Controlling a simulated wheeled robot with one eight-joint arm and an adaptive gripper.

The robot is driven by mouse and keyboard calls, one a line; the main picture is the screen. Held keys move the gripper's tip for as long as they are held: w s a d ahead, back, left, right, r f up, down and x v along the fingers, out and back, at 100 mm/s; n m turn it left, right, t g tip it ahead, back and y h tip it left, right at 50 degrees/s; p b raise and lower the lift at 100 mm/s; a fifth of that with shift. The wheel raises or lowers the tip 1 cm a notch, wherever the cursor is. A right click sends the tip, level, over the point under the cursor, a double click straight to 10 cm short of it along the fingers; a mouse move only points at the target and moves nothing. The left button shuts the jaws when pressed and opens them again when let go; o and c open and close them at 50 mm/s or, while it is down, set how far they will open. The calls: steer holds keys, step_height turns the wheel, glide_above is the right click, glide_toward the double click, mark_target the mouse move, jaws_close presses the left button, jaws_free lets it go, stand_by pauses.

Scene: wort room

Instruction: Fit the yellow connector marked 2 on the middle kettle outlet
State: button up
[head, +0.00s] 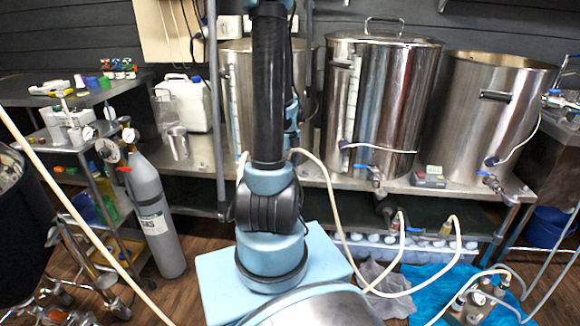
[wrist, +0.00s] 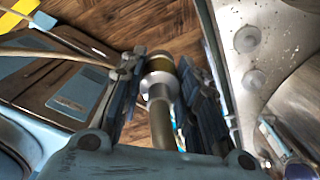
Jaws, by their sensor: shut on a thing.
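In the head view my arm hides the gripper and the held connector. The middle kettle (head: 383,100) stands on the steel bench with its outlet valve (head: 375,173) at the bottom front. The outlet lies to the right of my arm. A pale hose (head: 330,195) comes out from behind my arm and loops down to the right.
The left kettle (head: 234,85) is partly behind my arm; the right kettle (head: 490,115) has its own valve (head: 490,178). A small grey box (head: 429,180) lies on the bench. A grey gas cylinder (head: 153,212) stands left. Hoses and fittings lie over a blue sheet (head: 430,282).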

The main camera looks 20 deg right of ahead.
steer(key=shift+r, duration=2.25)
